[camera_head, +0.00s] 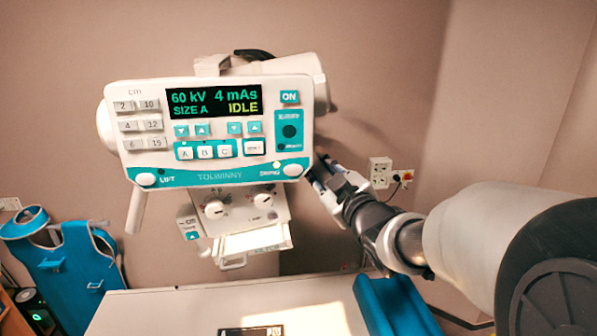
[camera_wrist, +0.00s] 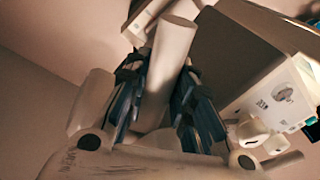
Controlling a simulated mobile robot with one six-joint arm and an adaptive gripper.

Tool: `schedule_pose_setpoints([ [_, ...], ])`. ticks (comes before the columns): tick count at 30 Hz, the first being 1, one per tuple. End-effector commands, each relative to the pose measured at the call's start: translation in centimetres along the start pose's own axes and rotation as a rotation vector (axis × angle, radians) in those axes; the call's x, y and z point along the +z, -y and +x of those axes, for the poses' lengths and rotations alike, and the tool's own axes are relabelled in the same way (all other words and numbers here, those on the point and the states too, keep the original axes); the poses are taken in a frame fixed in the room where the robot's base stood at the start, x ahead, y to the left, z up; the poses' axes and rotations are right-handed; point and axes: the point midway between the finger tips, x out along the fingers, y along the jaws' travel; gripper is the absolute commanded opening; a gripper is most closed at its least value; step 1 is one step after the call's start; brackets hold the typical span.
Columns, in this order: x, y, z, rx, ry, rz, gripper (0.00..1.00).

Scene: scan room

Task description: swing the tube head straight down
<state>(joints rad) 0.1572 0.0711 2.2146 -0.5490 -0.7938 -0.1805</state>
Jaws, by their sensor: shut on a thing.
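The tube head (camera_head: 235,175) is a white unit with a teal-trimmed control panel facing me, in the middle of the head view. Its display (camera_head: 214,102) reads 60 kV, 4 mAs, SIZE A, IDLE. A collimator with two knobs (camera_head: 240,212) hangs below the panel. A white handle bar (camera_head: 136,210) sticks down at its left side. My gripper (camera_head: 322,180) is at the right side of the tube head. In the wrist view my gripper (camera_wrist: 160,95) is shut on a white round handle (camera_wrist: 174,45).
A white table (camera_head: 140,312) lies below the tube head, with a blue pad (camera_head: 395,305) at its right and a dark plate (camera_head: 250,331) at the front. A blue apron (camera_head: 75,262) hangs at the left. A wall socket (camera_head: 380,172) is behind my arm.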

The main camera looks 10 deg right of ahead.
Motion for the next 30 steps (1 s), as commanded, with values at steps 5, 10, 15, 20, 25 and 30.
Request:
schedule_pose_setpoints([
  [5,0.0,0.0,0.0,0.0,-0.001,0.0,0.0],
  [10,0.0,0.0,0.0,0.0,-0.001,0.0,0.0],
  [15,0.4,0.7,0.1,0.002,-0.007,0.019,0.0],
  [20,1.2,2.3,0.3,0.01,-0.018,0.078,0.0],
  [25,1.7,3.6,0.5,0.016,-0.026,0.136,0.0],
  [30,1.6,4.1,0.6,0.019,-0.031,0.167,0.0],
])
